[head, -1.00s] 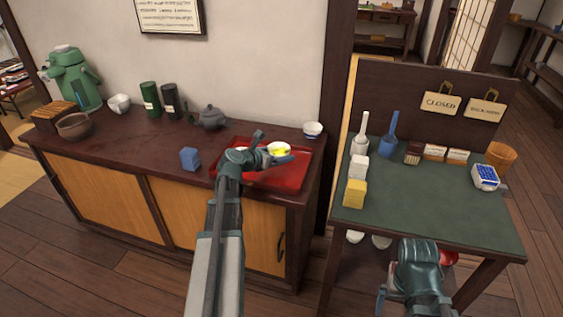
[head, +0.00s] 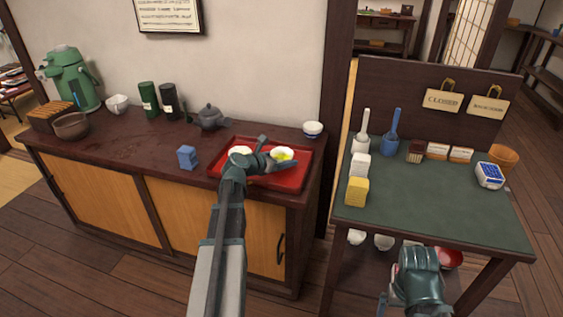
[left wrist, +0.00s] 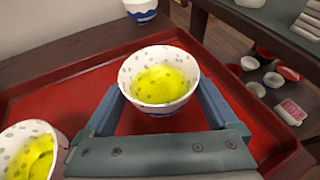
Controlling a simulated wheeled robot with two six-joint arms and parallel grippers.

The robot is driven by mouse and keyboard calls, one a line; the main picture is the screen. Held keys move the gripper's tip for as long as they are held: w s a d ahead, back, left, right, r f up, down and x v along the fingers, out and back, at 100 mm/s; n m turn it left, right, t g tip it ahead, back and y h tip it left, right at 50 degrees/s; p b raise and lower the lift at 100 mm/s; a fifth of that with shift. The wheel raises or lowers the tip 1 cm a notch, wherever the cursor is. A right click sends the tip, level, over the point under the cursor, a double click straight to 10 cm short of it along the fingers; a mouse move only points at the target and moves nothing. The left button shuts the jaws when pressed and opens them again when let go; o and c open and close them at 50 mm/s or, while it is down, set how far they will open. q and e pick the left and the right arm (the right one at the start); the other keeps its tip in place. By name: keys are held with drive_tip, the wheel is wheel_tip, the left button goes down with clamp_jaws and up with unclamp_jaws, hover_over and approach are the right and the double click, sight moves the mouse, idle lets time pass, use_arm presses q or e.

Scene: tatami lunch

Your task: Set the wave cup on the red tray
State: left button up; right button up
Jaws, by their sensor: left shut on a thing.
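A white cup with blue marks, seemingly the wave cup (head: 313,129), stands on the counter behind the red tray (head: 303,173); its lower part shows at the top of the left wrist view (left wrist: 141,8). My left gripper (head: 280,151) is shut on a dotted cup (left wrist: 158,105) with yellow-green contents. This cup is upright, within the tray's outline; I cannot tell whether its base touches the tray. A second dotted cup (left wrist: 27,152) with similar contents is on the tray to the left. My right gripper (head: 400,290) is low by the green table, its fingers unclear.
A blue block (head: 187,158) and a grey teapot (head: 211,117) are on the counter left of the tray. The green table (head: 430,205) at right holds a yellow sponge (head: 357,192) and other goods. The counter's front left is clear.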

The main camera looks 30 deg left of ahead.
use_arm(q)
drive_tip(key=shift+f, duration=0.15)
drive_tip(key=o, duration=1.2)
drive_tip(key=shift+c, duration=0.2)
drive_tip(key=shift+r, duration=0.25)
drive_tip(key=p+v, duration=0.4)
drive_tip(key=v, duration=0.8)
drive_tip(key=shift+p, duration=0.3)
